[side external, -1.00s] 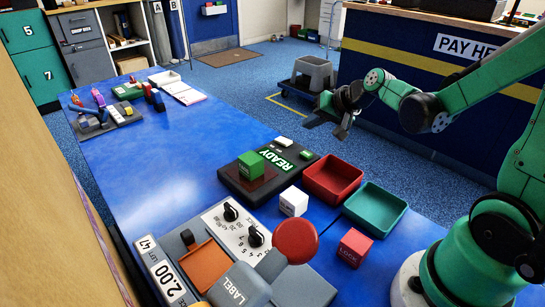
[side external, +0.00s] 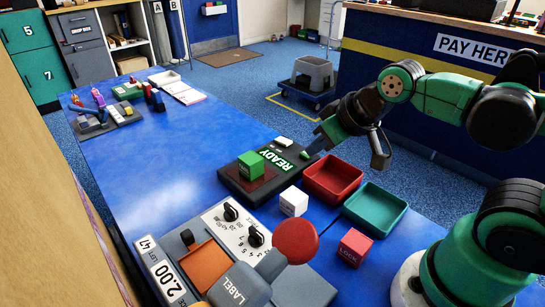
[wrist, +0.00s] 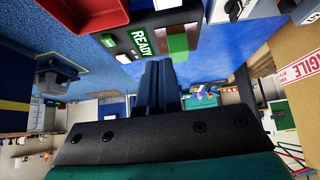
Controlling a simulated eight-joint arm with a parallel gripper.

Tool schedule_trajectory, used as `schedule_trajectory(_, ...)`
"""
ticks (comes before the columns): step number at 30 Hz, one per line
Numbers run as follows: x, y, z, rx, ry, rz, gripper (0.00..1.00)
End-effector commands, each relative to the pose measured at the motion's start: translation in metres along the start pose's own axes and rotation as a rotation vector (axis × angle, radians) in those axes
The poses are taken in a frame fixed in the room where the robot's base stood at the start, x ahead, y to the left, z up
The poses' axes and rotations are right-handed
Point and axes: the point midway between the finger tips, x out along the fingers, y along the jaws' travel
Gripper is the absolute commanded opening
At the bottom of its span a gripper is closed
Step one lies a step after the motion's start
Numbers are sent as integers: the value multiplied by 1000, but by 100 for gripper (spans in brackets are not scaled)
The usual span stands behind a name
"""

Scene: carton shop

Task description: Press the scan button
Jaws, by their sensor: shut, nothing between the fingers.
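A dark scanner unit (side external: 240,186) with a lit READY display (side external: 277,160) stands on the blue table. A green cube (side external: 250,164) sits on its pad. A small green button (side external: 304,154) is at the unit's far right end; I cannot read a label on it. My gripper (side external: 316,147) is shut and empty, with its tips close to this button; I cannot tell if they touch in this view. In the wrist view, the closed fingers (wrist: 158,66) appear apart from the unit, with the green button (wrist: 108,41) to their upper left.
A red tray (side external: 333,194) and a teal tray (side external: 375,226) sit right of the unit. A white cube (side external: 293,201) and a red LOCK cube (side external: 354,246) are nearby. A label machine with a big red knob (side external: 296,240) is in front. The table's left middle (side external: 160,165) is clear.

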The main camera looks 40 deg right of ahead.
Motion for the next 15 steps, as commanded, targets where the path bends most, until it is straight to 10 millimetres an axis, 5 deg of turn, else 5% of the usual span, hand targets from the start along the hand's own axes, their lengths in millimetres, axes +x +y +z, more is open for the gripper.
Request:
schedule_trajectory(8, -4, 7, -15, 142, -55, 17, 0)
schedule_trajectory(15, -5, 33, -56, 597, -224, 111, 0)
